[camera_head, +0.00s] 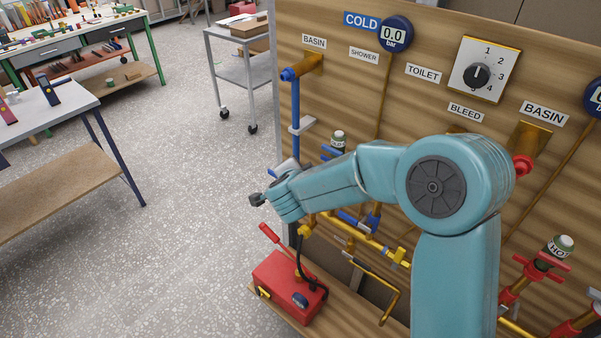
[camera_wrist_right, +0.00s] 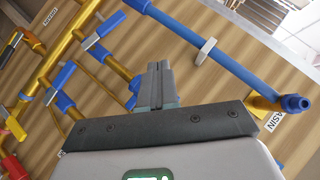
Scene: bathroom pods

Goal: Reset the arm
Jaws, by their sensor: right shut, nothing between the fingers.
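My teal right arm rises from the lower right of the head view and reaches left across the front of the wooden pipe board (camera_head: 430,85). Its small dark gripper (camera_head: 257,199) points left, near the board's left edge, beside the lower part of the blue pipe (camera_head: 295,105). In the right wrist view the two grey fingers of the right gripper (camera_wrist_right: 158,82) are together with nothing between them. The blue pipe (camera_wrist_right: 195,50) runs beyond them there, apart from the fingertips as far as I can tell. My left gripper is in neither view.
A red box with a lever (camera_head: 285,287) stands on a wooden ledge below the gripper. A grey trolley (camera_head: 240,75) and workbenches (camera_head: 60,100) stand at the left and back. A gauge (camera_head: 396,34) and dial (camera_head: 483,70) are on the board. The speckled floor left of the gripper is clear.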

